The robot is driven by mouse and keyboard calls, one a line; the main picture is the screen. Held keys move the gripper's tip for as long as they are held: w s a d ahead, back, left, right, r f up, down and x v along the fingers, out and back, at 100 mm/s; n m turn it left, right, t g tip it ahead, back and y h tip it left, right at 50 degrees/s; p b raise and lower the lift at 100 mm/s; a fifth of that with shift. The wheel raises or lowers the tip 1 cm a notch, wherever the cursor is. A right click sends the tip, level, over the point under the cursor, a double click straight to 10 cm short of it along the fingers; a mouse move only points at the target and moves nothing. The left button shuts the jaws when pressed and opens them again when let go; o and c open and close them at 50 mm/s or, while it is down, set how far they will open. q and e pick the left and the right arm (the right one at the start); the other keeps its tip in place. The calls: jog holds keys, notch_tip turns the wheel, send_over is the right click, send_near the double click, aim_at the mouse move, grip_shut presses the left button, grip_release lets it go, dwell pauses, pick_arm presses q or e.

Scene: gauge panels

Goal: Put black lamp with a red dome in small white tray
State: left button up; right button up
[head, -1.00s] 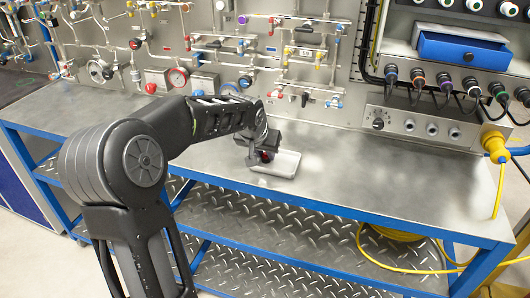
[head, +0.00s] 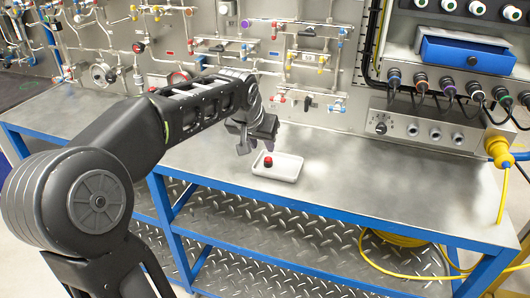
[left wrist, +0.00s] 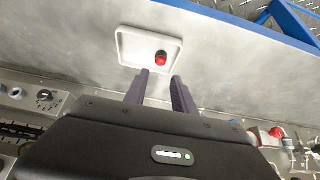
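The black lamp with a red dome (head: 268,161) sits inside the small white tray (head: 290,172), toward its left side in the head view. The tray lies on the metal bench near its front edge. In the left wrist view the lamp (left wrist: 161,57) is in the white tray (left wrist: 130,50), just beyond my fingertips. My left gripper (head: 256,146) is above and behind the tray, apart from the lamp. Its two fingers (left wrist: 162,76) are spread with nothing between them. My right gripper is not in view.
The metal bench top (head: 350,170) is clear to the right of the tray. A panel of pipes, valves and gauges stands behind. A blue drawer (head: 467,53) and plugged cables are at the back right. A yellow cable (head: 503,190) hangs at the bench's right end.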

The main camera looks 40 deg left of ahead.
pick_arm(q)
jog(key=shift+v, duration=1.5)
dwell(0.5)
